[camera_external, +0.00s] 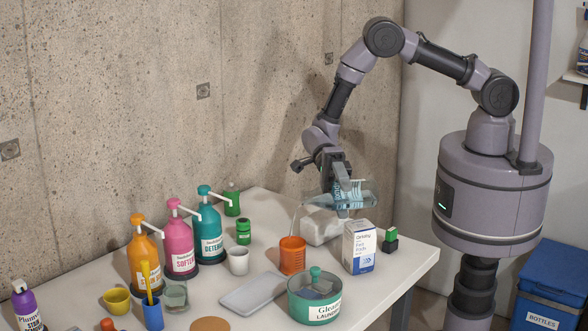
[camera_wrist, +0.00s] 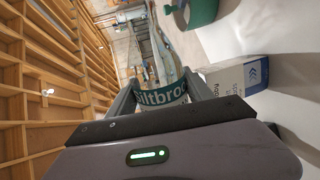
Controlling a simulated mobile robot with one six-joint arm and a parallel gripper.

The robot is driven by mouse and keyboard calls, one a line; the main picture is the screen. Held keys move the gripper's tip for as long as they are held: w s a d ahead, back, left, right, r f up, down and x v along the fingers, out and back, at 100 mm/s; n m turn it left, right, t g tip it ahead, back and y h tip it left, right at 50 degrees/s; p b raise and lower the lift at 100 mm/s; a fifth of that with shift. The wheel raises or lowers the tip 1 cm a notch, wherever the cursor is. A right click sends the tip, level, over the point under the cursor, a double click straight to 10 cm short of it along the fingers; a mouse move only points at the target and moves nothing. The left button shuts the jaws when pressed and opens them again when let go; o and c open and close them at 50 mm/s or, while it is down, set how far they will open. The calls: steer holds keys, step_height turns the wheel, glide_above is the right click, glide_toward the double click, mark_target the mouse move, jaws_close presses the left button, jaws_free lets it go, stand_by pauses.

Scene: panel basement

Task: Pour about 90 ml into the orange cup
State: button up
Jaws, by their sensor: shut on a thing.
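The orange cup (camera_external: 292,256) stands upright on the white table in the external view. My gripper (camera_external: 342,198) is shut around a clear bottle (camera_external: 362,194) and holds it above the table, right of and higher than the cup. The bottle lies nearly on its side, its mouth end toward the left. A thin pale line, seemingly a stream of liquid, drops from that end toward the cup. In the wrist view the bottle's label (camera_wrist: 162,92) sits between my fingers. The liquid level inside the cup is hidden.
A grey tray (camera_external: 250,294) lies nearby. Orange, pink and teal pump bottles (camera_external: 209,236) line the back left.

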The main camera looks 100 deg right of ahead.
steer(key=shift+s, duration=0.55)
steer(key=shift+s+d+m+p, duration=0.1)
steer(key=shift+s+m+p, duration=0.15)
steer(key=shift+m, duration=0.25)
stand_by(1.1)
steer(key=shift+s+f+n+b, duration=0.15)
steer(key=shift+f+n+b, duration=0.2)
steer(key=shift+n+b, duration=0.45)
steer(key=shift+s+r+n+t+b, duration=0.3)
steer(key=shift+r+n+t+b, duration=0.25)
steer(key=shift+r+n, duration=0.6)
steer(key=shift+n, duration=0.05)
steer(key=shift+w+f, duration=0.1)
